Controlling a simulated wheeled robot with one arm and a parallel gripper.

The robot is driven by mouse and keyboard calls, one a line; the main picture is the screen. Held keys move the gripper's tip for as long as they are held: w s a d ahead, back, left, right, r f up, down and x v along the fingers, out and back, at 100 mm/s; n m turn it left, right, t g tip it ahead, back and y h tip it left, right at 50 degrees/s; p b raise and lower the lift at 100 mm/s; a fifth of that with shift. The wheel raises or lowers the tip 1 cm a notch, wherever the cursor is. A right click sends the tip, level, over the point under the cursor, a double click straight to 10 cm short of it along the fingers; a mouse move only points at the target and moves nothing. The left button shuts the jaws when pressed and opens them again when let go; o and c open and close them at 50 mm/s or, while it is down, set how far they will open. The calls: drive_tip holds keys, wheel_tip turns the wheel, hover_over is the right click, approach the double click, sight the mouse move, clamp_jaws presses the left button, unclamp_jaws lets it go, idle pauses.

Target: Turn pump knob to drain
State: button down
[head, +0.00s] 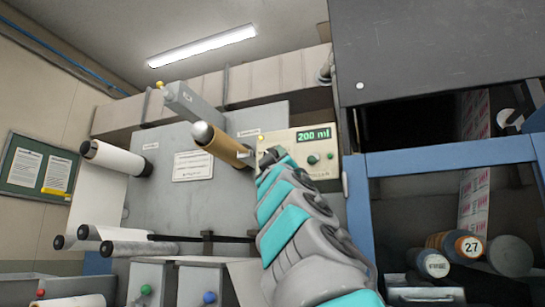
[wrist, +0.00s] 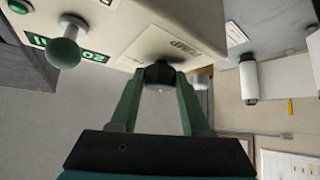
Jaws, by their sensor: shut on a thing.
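The cream control box (head: 302,150) is on the machine front in the head view, with a green display (head: 313,135) reading 200 ml. My gripper (head: 268,160) reaches up to the left part of the box. In the wrist view my gripper (wrist: 160,82) is shut on a dark round knob (wrist: 160,70), one green finger on each side. An upside-down label (wrist: 186,47) that looks like PUMP is beside this knob. My gripper hides the knob in the head view. Which way the knob points cannot be told.
A green round knob (wrist: 63,53) and a green button (wrist: 20,6) stick out from the box near my gripper. A brown-cored roller (head: 220,145) projects just left of it. A blue-framed cabinet (head: 445,155) with several rolls stands on the right.

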drive_tip(key=shift+a+f, duration=0.1)
drive_tip(key=shift+c, duration=1.9)
unclamp_jaws()
drive_tip(key=b+v, duration=0.3)
drive_tip(key=v, duration=0.4)
drive_tip(key=shift+s+f+b, duration=0.2)
drive_tip(key=shift+s+b, duration=0.15)
